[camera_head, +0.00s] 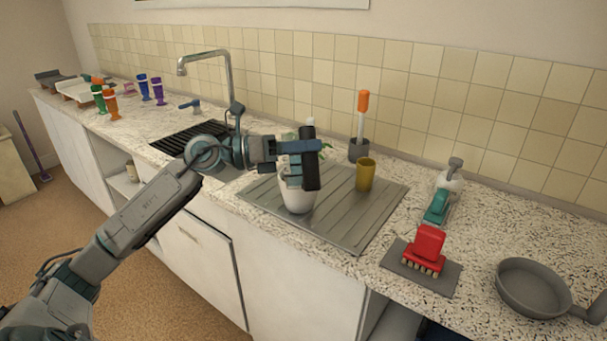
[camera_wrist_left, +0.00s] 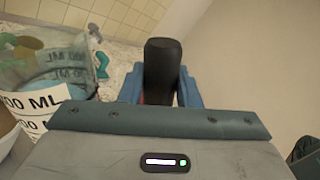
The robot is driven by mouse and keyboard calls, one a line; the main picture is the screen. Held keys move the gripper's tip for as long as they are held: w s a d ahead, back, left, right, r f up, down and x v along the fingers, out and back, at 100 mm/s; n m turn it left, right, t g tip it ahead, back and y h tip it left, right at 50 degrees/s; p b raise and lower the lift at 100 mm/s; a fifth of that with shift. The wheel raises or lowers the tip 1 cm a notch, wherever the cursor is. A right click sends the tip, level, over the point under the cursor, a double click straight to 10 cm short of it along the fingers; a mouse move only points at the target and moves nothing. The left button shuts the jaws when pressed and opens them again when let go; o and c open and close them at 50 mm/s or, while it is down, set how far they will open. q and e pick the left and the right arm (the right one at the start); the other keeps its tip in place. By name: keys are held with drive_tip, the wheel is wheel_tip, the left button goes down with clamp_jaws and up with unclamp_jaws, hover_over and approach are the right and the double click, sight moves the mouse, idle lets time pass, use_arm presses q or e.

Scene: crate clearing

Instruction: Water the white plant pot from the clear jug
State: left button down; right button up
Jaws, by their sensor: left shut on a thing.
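My left gripper (camera_head: 308,158) is shut on the black handle (camera_head: 311,172) of the clear jug, above the drainer. The handle stands near upright between the blue fingers in the left wrist view (camera_wrist_left: 160,75). The clear jug (camera_wrist_left: 60,82), with black ML markings on white, is at the left of that view; in the head view it is mostly hidden by the gripper. The white plant pot (camera_head: 298,198) stands on the drainer just below the gripper, its upper part covered. A few green leaves show behind the fingers. I cannot tell whether water flows. My right gripper is not in view.
A mustard cup (camera_head: 366,174) and a grey holder with an orange-handled brush (camera_head: 359,148) stand close right of the gripper. The tap (camera_head: 222,66) rises behind the sink at left.

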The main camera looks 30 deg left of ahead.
sight(304, 127)
use_arm(q)
drive_tip(key=shift+w+a+r+n+p, duration=0.15)
drive_tip(key=shift+r+n+p, duration=0.25)
drive_tip(key=shift+r+p, duration=0.35)
idle(0.4)
drive_tip(key=shift+w+a+r+n+p, duration=0.2)
drive_tip(key=shift+r+n+p, duration=0.35)
drive_tip(key=shift+p, duration=0.5)
drive_tip(key=shift+w+a+r+n+p, duration=0.1)
drive_tip(key=shift+w+r+n+p, duration=0.3)
drive_tip(key=shift+p, duration=0.6)
drive_tip(key=shift+a+r+n+p, duration=0.1)
drive_tip(key=shift+r+n+p, duration=0.15)
drive_tip(key=shift+r+p, duration=0.15)
drive_tip(key=shift+r+t+p, duration=0.15)
drive_tip(key=shift+t+p, duration=0.15)
drive_tip(key=shift+t, duration=0.1)
drive_tip(key=shift+w+a+r+n+p, duration=0.3)
drive_tip(key=shift+r+n+p, duration=0.25)
drive_tip(key=shift+p, duration=0.25)
idle(0.5)
drive_tip(key=shift+w+a+r+n+p, duration=0.35)
drive_tip(key=shift+r+n+p, duration=0.25)
drive_tip(key=shift+p, duration=0.5)
idle(0.9)
